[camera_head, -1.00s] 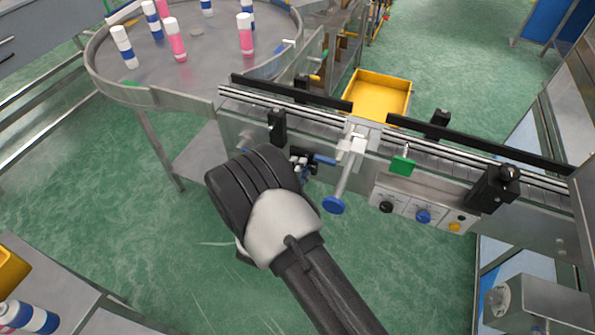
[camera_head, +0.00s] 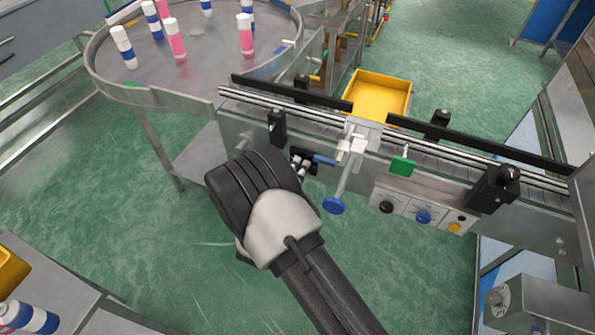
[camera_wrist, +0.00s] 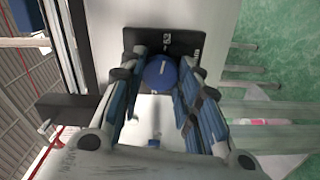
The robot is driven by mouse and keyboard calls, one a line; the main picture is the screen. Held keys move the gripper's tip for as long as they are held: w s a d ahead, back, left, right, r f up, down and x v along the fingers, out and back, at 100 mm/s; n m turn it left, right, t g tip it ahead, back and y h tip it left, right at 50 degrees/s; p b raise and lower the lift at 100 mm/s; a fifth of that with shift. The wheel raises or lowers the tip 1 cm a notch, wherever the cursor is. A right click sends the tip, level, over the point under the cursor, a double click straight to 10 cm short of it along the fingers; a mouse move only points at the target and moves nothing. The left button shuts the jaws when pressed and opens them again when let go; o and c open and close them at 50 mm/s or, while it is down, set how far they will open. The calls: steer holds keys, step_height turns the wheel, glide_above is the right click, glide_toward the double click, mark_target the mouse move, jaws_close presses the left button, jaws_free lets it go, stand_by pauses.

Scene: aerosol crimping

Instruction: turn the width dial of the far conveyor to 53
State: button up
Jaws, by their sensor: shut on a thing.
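The round blue width dial (camera_wrist: 161,72) sits on a dark plate (camera_wrist: 178,42) on the conveyor's metal side in the wrist view. Small white marks on the plate are too small to read surely. My gripper (camera_wrist: 161,85) has its blue-padded fingers closed on either side of the dial. In the head view my gripper (camera_head: 308,165) is at the near side wall of the far conveyor (camera_head: 245,128). The dial is hidden there behind my wrist and fingers.
A blue knob on a rod (camera_head: 333,205) hangs just right of my gripper. A round table (camera_head: 110,75) with bottles stands behind left. A yellow bin (camera_head: 378,95) is behind the conveyor.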

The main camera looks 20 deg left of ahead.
steer(key=o, duration=1.1)
steer(key=shift+c, duration=0.2)
steer(key=s+a, duration=0.1)
steer(key=s, duration=1.1)
